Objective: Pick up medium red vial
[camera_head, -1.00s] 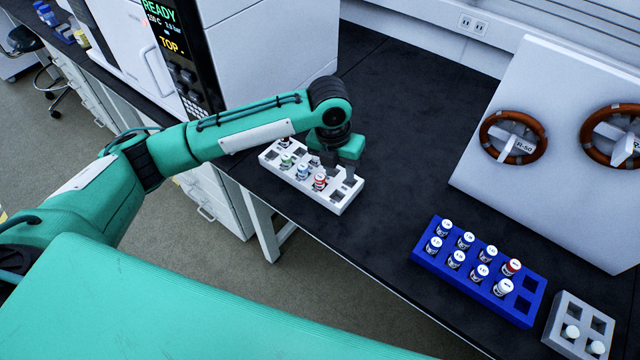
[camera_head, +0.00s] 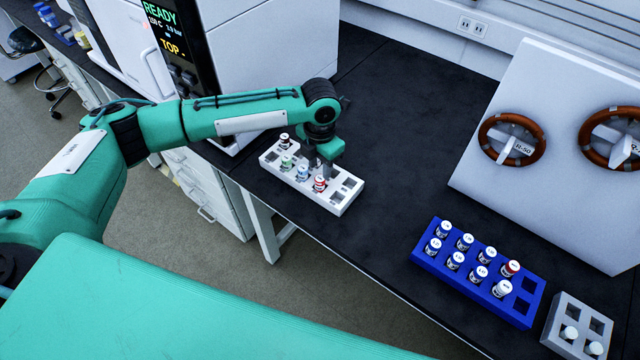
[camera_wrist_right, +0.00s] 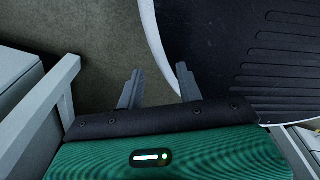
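A red-banded vial with a white cap (camera_head: 320,184) stands in the front row of the white rack (camera_head: 346,208). My left gripper (camera_head: 318,164) is over that rack, pointing down, just behind the red vial. Its two fingers look apart, and the fingertips are partly hidden among the vials. I cannot tell whether they touch any vial. Another vial with a red band (camera_head: 510,268) stands in the blue rack (camera_head: 430,262). My right gripper (camera_wrist_right: 158,88) is open and empty above the floor in the right wrist view.
The white rack also holds a green-banded vial (camera_head: 287,163), a blue-banded vial (camera_head: 303,174) and a dark vial (camera_head: 284,141). A grey rack (camera_head: 552,324) with white-capped vials is at the right. The black bench (camera_head: 400,150) is clear in the middle.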

